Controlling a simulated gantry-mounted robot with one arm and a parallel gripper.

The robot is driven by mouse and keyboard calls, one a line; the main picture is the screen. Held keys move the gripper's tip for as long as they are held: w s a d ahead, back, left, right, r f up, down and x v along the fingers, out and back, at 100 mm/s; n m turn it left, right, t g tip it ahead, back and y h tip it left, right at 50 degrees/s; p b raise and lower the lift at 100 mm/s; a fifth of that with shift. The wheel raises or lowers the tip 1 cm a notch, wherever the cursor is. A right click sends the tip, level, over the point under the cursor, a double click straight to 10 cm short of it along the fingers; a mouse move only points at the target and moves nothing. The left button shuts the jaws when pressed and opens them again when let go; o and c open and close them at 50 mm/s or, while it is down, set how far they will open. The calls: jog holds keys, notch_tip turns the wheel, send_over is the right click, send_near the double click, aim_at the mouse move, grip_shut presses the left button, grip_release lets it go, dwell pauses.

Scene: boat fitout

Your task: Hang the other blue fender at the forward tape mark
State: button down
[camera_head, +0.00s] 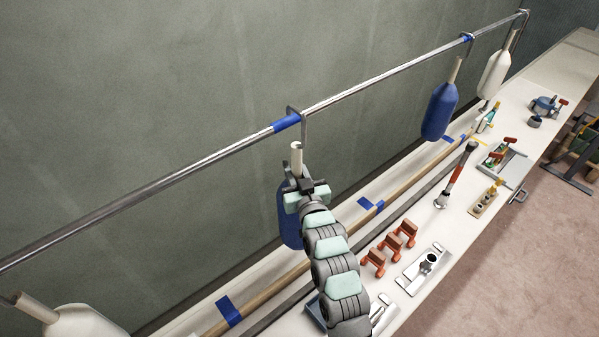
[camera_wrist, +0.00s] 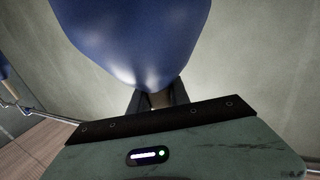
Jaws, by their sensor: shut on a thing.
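In the head view, a blue fender (camera_head: 289,222) hangs upright below the rail (camera_head: 385,75), partly hidden by my arm. Its pale neck (camera_head: 296,155) rises to a grey hook (camera_head: 303,122) at the rail, at the right end of a blue tape mark (camera_head: 286,123). I cannot tell whether the hook bears on the rail. My gripper (camera_head: 299,186) is shut on this fender near its neck. In the wrist view, the blue fender (camera_wrist: 135,40) fills the top, with the gripper fingers (camera_wrist: 158,100) around its narrow end. Another blue fender (camera_head: 439,111) hangs farther along, below another blue tape mark (camera_head: 467,37).
A white fender (camera_head: 494,75) hangs near the rail's far end, another (camera_head: 82,322) at lower left. The bench below holds orange clamps (camera_head: 390,248), a red-handled tool (camera_head: 456,175), a metal cleat plate (camera_head: 425,266) and a grey tray (camera_head: 505,172). The rail between the blue fenders is clear.

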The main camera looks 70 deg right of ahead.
jog(key=shift+w+d+r, duration=0.15)
jog(key=shift+w+d, duration=0.1)
jog(key=shift+w, duration=0.25)
jog(key=shift+w+d+r, duration=0.15)
jog(key=shift+w+d, duration=0.1)
jog(key=shift+w, duration=0.25)
jog(key=shift+w+d+f+b, duration=0.15)
jog(key=shift+w+f+b, duration=0.15)
jog(key=shift+f, duration=0.25)
jog(key=shift+w+d+f+b, duration=0.15)
jog(key=shift+w+f+b, duration=0.1)
jog(key=shift+f, duration=0.35)
jog(key=shift+w+d+f+b, duration=0.15)
jog(key=shift+w+f+b, duration=0.15)
jog(key=shift+f, duration=0.25)
jog(key=c, duration=1.1)
grip_release()
jog(key=shift+c, duration=0.2)
jog(key=shift+f, duration=0.1)
jog(key=shift+s+a, duration=0.1)
jog(key=shift+s, duration=0.05)
